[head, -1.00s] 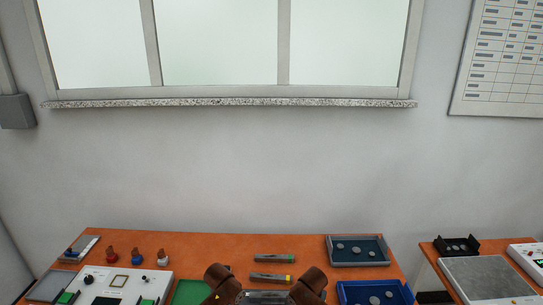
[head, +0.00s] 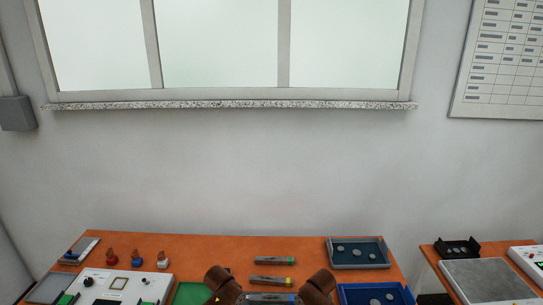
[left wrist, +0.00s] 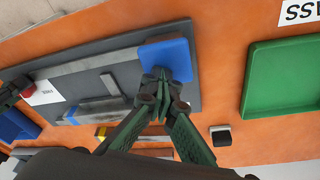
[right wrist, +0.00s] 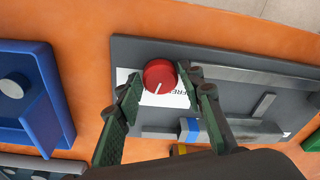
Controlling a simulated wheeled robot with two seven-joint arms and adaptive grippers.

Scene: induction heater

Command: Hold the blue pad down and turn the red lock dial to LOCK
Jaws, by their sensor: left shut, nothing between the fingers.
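The blue pad (left wrist: 178,52) sits at one end of a grey fixture plate (left wrist: 95,72) in the left wrist view. My left gripper (left wrist: 160,74) is shut and empty, its fingertips at the pad's edge; they look to be touching it, though contact is hard to confirm. The red dial (right wrist: 158,74) with a white pointer line sits on a white label in the right wrist view. The label's text is partly hidden; "FRE" shows. My right gripper (right wrist: 161,80) is open, with one finger on each side of the dial. The head view shows neither set of fingertips.
A grey bar with a blue end (right wrist: 192,130) lies on the plate near my right gripper. A blue tray (right wrist: 45,100) stands left of it. A green tray (left wrist: 252,75) and a small dark block (left wrist: 221,135) lie on the orange table in the left wrist view.

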